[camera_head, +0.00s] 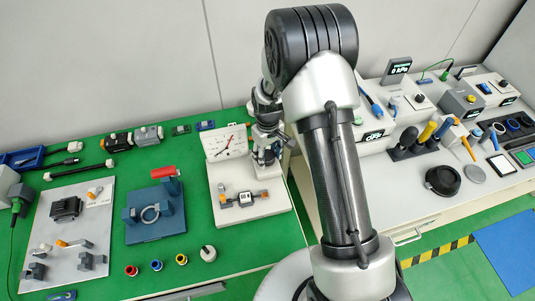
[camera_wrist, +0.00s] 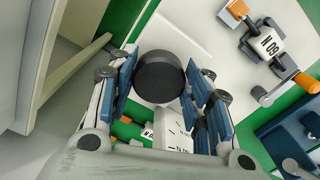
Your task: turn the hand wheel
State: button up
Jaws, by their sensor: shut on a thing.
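The hand wheel, a round black disc (camera_wrist: 160,77), sits between the blue pads of my gripper (camera_wrist: 163,88) in the wrist view. My gripper is shut on its rim from both sides. In the head view my gripper (camera_head: 266,156) is at the right edge of a white stand (camera_head: 268,206), beside its upright panel with a dial (camera_head: 226,142). The wheel itself is hidden behind my gripper and arm there. Part of the white dial panel (camera_wrist: 176,132) also shows between the fingers in the wrist view.
A grey fitting with orange ends (camera_head: 243,199) lies on the stand, close in front. A blue fixture with a red handle (camera_head: 158,218) stands to the left on the green mat. A white bench (camera_head: 400,205) with tools is at the right.

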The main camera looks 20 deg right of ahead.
aim_at(268, 155)
jog(key=n, duration=0.3)
jog(key=shift+d+n, duration=0.1)
jog(key=shift+n, duration=0.2)
jog(key=shift+w+n, duration=0.1)
jog(key=shift+n, duration=1.7)
jog(key=o, duration=1.1)
jog(key=shift+c, duration=0.2)
notch_tip(268, 155, up, 12)
